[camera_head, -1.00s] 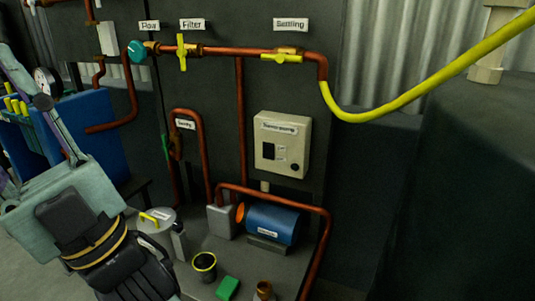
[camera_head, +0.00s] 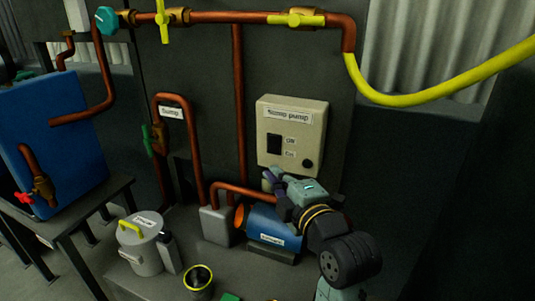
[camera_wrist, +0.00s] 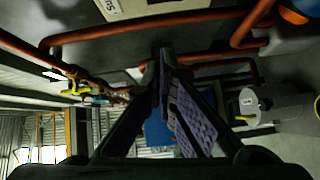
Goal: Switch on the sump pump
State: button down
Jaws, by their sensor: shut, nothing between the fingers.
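The beige control box labelled "Sump pump" (camera_head: 292,180) is fixed to the dark panel in the head view. It carries a black switch (camera_head: 274,143) beside an "ON" label, and a round black knob (camera_head: 307,163) at lower right. The switch's position is too small to tell. My gripper (camera_head: 270,177) is shut and empty, in front of the box's lower edge, below the switch. In the wrist view the shut fingers (camera_wrist: 165,58) meet near the middle, and a pale labelled piece, apparently the box (camera_wrist: 113,9), is cut off at the top edge.
The blue pump motor (camera_head: 262,225) sits below my gripper, with copper pipes (camera_head: 240,90) around it. A grey lidded can (camera_head: 146,250) and a black yellow-rimmed cup (camera_head: 198,279) stand left. A yellow hose (camera_head: 440,92) hangs at right. The panel right of the box is clear.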

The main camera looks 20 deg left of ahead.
jog(key=shift+w+d+f+h, duration=0.15)
jog(key=shift+d+f, duration=0.2)
jog(key=shift+f, duration=0.1)
jog(key=shift+w+d+f+h, duration=0.1)
jog(key=shift+d+f+h, duration=0.05)
jog(key=shift+d+f, duration=0.2)
jog(key=shift+a, duration=0.1)
jog(key=p, duration=0.4)
send_near(272, 156)
jog(key=shift+w+a+r, duration=0.4)
jog(key=shift+w+a, duration=0.05)
jog(key=shift+a, duration=0.4)
jog(key=shift+w+a+r, duration=0.4)
jog(key=shift+w+a, duration=0.05)
jog(key=shift+a, duration=0.4)
jog(key=shift+w+a+r, duration=0.4)
jog(key=shift+a, duration=0.5)
